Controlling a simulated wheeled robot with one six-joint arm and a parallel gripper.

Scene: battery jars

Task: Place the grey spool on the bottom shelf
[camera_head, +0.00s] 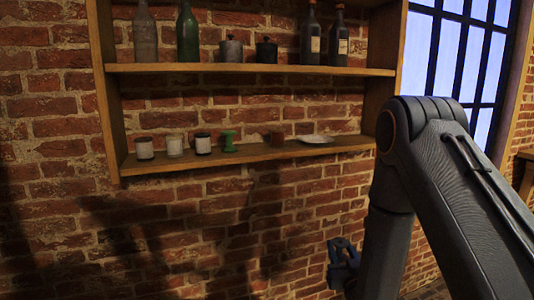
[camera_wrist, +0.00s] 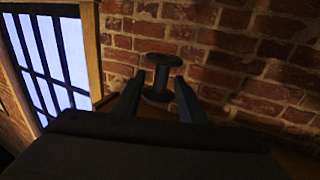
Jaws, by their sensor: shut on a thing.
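The grey spool (camera_wrist: 162,60) is upright between the fingers of my gripper (camera_wrist: 158,88) in the wrist view. My gripper is shut on it, and the fingers partly cover its sides. In the head view my gripper (camera_head: 343,262) is low, below and right of the shelf, partly behind my arm; I cannot make out the spool there. The bottom shelf (camera_head: 240,158) is a wooden board on the brick wall. It holds small jars at the left, a green spool (camera_head: 229,141), a brown object (camera_head: 277,138) and a white plate (camera_head: 316,139) at the right.
The upper shelf (camera_head: 250,70) carries several bottles and two dark pots (camera_head: 266,50). Wooden side posts bound the shelves. A barred window (camera_head: 460,50) is at the right. The bottom shelf has small bare gaps between the green spool, brown object and plate.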

